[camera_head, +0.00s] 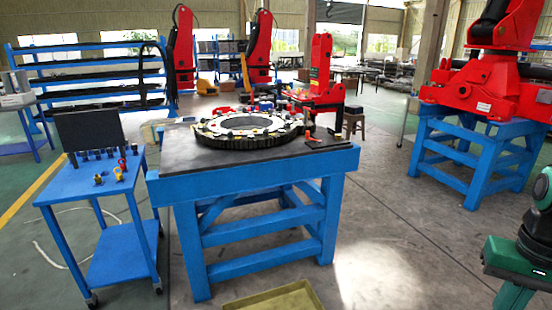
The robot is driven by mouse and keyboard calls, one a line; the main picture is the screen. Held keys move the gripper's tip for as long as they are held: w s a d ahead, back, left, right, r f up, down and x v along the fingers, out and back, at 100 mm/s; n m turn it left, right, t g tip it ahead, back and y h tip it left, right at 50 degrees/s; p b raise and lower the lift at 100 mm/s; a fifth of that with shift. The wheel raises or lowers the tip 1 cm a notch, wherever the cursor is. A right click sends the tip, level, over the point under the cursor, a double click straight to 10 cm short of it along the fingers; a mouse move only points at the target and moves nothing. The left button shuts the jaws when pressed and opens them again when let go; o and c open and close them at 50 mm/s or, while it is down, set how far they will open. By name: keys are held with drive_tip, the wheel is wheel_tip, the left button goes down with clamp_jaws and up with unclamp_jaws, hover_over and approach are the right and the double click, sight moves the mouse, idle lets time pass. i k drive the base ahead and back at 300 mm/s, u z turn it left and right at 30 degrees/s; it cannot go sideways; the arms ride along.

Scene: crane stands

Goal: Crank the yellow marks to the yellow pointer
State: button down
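A large dark toothed ring (247,127) with a pale inner band lies flat on the dark top of a blue stand (255,182). Several small coloured bits, some red and some yellowish, sit on and behind the ring. They are too small to tell which are the yellow marks or the yellow pointer. A small orange upright piece (311,131), possibly the crank handle, stands at the ring's right side on a dark plate (327,142). My gripper is not in view.
A blue cart (93,187) with a dark panel and small parts stands left. A yellowish tray (275,300) lies on the floor in front. A red machine on a blue stand (467,160) is at right, green-black equipment (520,255) lower right. Floor right of the ring's stand is clear.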

sight(305, 125)
drive_tip(key=i, duration=1.35)
